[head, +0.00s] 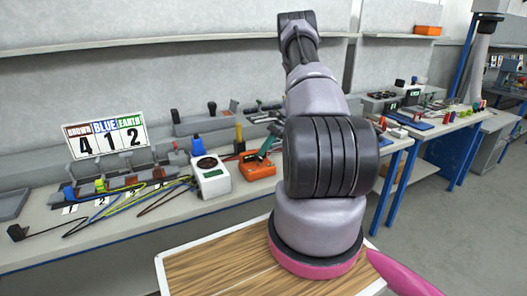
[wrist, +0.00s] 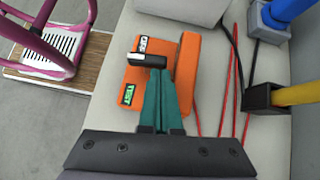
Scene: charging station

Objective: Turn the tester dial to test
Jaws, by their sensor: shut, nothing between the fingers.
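A white box (head: 211,178) with a round black top stands left of the tester. Blue and yellow posts (wrist: 295,95) and red cables (wrist: 221,90) lie to the right in the wrist view. A sign reading 4 1 2 (head: 106,136) stands behind several coloured wires.

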